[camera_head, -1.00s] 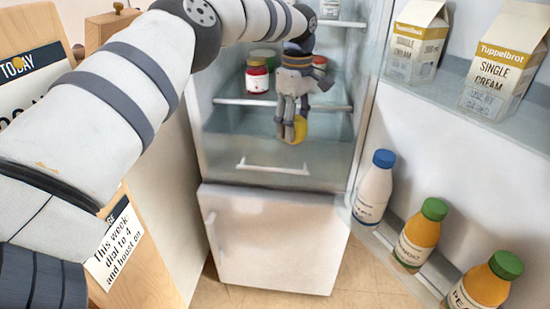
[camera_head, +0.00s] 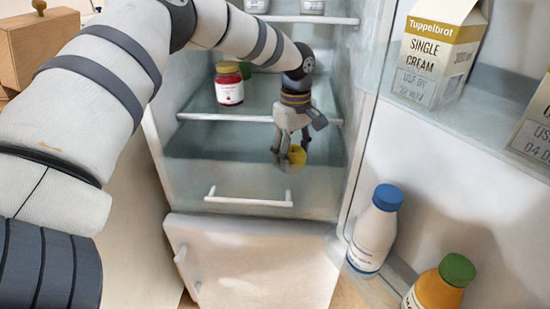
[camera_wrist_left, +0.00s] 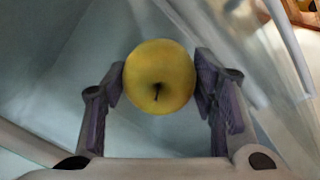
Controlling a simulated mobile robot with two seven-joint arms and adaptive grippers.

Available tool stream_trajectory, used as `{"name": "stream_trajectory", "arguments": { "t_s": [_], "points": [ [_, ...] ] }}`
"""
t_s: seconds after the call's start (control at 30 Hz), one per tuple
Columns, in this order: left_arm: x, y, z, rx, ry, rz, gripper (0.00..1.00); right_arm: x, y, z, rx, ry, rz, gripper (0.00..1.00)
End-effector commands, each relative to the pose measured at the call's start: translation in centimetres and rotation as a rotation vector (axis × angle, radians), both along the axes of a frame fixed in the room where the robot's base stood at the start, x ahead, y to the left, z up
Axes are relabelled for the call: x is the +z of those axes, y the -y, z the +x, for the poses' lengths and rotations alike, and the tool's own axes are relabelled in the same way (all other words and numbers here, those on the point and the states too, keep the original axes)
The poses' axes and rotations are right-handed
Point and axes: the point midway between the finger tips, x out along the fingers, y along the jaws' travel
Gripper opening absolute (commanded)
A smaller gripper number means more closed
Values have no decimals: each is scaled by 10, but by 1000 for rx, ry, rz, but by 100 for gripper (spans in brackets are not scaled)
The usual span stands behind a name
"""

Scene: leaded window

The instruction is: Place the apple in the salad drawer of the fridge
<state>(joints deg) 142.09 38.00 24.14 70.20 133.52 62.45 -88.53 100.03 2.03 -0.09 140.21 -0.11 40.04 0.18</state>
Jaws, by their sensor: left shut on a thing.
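A yellow apple (camera_head: 297,156) is held between the fingertips of my left gripper (camera_head: 290,158). In the left wrist view the apple (camera_wrist_left: 159,76) sits between both finger pads, its stem towards the camera. The gripper points down into the open fridge, at the salad drawer (camera_head: 245,185) below the lowest shelf. The drawer has a clear front with a white handle (camera_head: 248,200). In the head view the apple appears at the drawer's opening, behind the top of its front; its exact height is hard to tell. My right gripper is not in view.
A red jar (camera_head: 229,84) stands on the shelf (camera_head: 200,116) above the drawer, left of my arm. The open fridge door on the right holds a cream carton (camera_head: 434,55), a blue-capped bottle (camera_head: 376,230) and a green-capped bottle (camera_head: 440,287).

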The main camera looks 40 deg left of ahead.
Motion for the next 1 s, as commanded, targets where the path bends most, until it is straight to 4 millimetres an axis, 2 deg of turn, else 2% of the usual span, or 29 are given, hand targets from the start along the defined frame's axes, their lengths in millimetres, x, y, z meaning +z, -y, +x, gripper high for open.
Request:
{"name": "stream_trajectory", "arguments": {
  "t_s": [0.1, 0.47, 0.83, 0.87, 0.9, 0.93, 1.0],
  "points": [
    [-32, 0, -2, -2, -9, 3, 22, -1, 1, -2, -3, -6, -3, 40],
    [-90, 1, -2, -1, -7, 2, 22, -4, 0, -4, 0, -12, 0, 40],
    [-97, 0, -1, 0, -5, -1, 22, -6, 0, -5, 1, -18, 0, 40],
    [-96, 0, -1, -1, -4, 0, 59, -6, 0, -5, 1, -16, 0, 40],
    [-95, 0, -1, -1, -4, 0, 68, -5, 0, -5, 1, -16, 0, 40],
    [-95, 0, -1, -1, -4, 0, 73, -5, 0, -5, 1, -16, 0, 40],
    [-95, 0, -1, -1, -4, 0, 73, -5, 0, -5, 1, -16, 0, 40]
  ]
}}
